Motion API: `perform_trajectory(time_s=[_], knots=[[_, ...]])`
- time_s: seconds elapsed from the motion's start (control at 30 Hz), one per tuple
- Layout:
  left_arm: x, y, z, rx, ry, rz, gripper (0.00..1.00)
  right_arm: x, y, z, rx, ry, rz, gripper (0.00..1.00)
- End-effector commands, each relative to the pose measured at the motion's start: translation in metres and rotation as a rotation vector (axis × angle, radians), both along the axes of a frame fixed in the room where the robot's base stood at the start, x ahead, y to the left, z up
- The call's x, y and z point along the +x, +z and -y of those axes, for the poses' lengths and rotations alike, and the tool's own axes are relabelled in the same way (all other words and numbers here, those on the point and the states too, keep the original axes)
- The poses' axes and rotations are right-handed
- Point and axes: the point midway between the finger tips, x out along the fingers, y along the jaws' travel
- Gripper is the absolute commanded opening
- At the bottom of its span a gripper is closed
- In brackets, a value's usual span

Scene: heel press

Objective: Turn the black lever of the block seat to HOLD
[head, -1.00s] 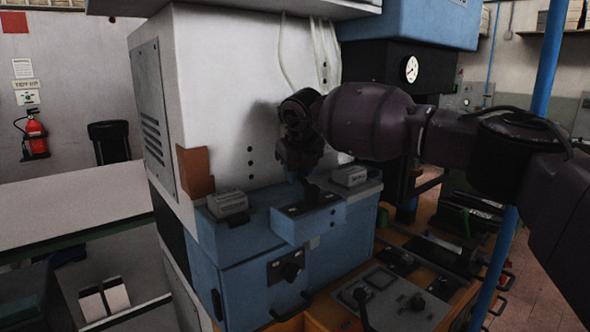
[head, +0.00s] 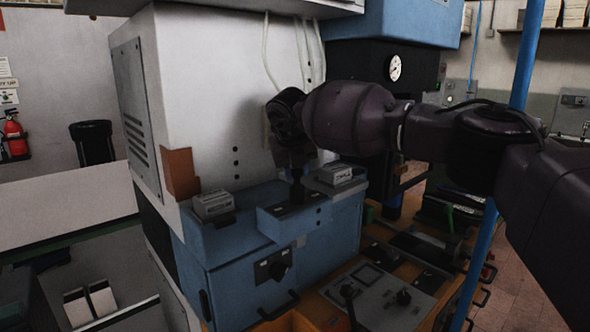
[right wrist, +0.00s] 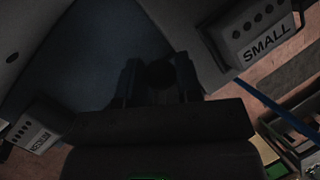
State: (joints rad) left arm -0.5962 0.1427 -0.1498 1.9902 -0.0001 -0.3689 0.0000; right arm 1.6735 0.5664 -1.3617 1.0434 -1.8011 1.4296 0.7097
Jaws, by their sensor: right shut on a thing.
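The black lever (head: 297,194) stands on a dark plate on top of the blue block seat (head: 340,215), on the front of the press. My right gripper (head: 297,176) comes down over the lever from above and is shut on it. In the right wrist view the round dark top of the lever (right wrist: 160,75) sits between the two fingers of my right gripper (right wrist: 159,84). The lever's markings, including HOLD, are too dark or hidden to read. My left gripper is not in view.
A grey block (head: 213,205) sits left of the lever and another grey block (head: 335,173) close to its right; one reads SMALL in the wrist view (right wrist: 264,40). A black knob (head: 279,270) is on the blue front. A grey control panel (head: 375,298) lies lower right.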

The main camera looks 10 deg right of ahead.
Motion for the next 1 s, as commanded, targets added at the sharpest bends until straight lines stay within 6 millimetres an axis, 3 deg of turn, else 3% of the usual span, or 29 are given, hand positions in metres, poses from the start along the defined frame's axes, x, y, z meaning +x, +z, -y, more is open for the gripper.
perform_trajectory(time_s=[0.2, 0.23, 0.37, 0.73, 1.0], knots=[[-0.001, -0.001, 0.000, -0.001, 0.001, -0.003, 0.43, 0.000, 0.001, 0.001, 0.000, -0.003, 0.002, 0.00], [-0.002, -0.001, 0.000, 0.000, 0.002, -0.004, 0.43, 0.000, 0.001, 0.001, 0.000, -0.003, 0.002, 0.37], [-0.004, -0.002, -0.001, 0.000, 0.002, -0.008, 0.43, 0.000, 0.001, 0.001, 0.000, -0.002, 0.001, 0.57], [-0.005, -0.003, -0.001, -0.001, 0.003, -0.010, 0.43, -0.001, 0.005, 0.000, 0.000, 0.000, 0.001, 0.57], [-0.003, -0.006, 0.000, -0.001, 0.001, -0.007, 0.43, -0.017, 0.041, -0.006, 0.001, 0.000, 0.003, 0.57]])
